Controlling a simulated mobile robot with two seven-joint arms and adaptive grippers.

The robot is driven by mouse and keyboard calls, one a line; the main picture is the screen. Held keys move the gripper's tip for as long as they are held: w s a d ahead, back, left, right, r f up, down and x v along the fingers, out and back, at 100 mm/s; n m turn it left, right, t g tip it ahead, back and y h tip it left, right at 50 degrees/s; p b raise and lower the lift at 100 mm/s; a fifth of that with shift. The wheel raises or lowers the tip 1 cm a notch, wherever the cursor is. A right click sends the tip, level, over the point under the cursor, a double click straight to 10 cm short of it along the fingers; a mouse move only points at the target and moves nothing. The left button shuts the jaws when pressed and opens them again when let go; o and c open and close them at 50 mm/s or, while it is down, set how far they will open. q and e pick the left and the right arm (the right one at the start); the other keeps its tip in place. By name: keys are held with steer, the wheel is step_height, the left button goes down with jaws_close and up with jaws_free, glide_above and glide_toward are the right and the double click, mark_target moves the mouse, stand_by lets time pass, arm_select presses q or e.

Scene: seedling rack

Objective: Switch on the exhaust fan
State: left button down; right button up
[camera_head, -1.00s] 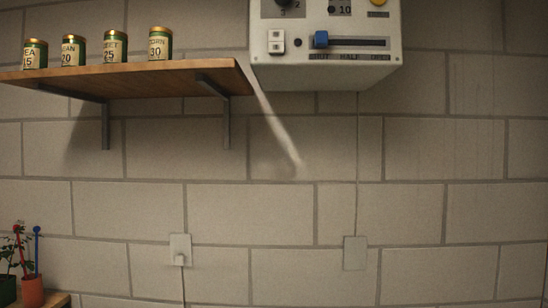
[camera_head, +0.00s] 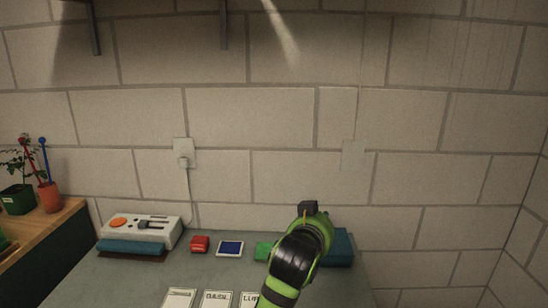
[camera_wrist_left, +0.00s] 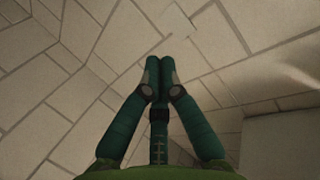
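The wall control box with a blue slider and rocker switch, seen earlier in the head view, is out of that view now. No exhaust fan shows. My left gripper (camera_wrist_left: 159,70) shows in the left wrist view with its two teal fingers together at the tips and nothing visible between them. Block wall lies beyond it. A plain pale surface (camera_wrist_left: 285,145) is at the lower right there; I cannot tell what it is. In the head view one of my green-and-black arms rises over the bench; its fingers are hidden. My right gripper cannot be made out.
A white device (camera_head: 155,228) with an orange button stands on the grey bench (camera_head: 130,285). A red block (camera_head: 200,244), a blue-faced block (camera_head: 230,248), a green block (camera_head: 263,251) and several cards (camera_head: 216,300) lie there. A wall socket (camera_head: 184,151) is above. Plants stand left.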

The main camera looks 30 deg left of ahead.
arm_select(q)
step_height(320, 180, up, 17)
steer(key=w+a+n+t+y, duration=0.1)
steer(key=w+a+t+y, duration=0.1)
steer(key=t, duration=0.1)
steer(key=s+r+n+t+y, duration=0.1)
steer(key=s+r, duration=0.4)
steer(key=r, duration=0.6)
steer(key=s+a+r+n+t+y, duration=0.1)
steer(key=s+r+n+t+y, duration=0.1)
steer(key=r, duration=0.9)
steer(key=s+a+r+n+t+y, duration=0.1)
steer(key=s+r+n+y, duration=0.2)
steer(key=s+r+y, duration=0.2)
step_height(320, 180, up, 7)
steer(key=s, duration=0.3)
steer(key=shift+a, duration=0.2)
steer(key=shift+f, duration=0.1)
steer(key=w+f+p+x, duration=0.1)
steer(key=f+p+x, duration=0.1)
steer(key=p+x, duration=0.6)
steer(key=x, duration=0.5)
steer(key=shift+w+a, duration=0.15)
steer(key=shift+a, duration=0.2)
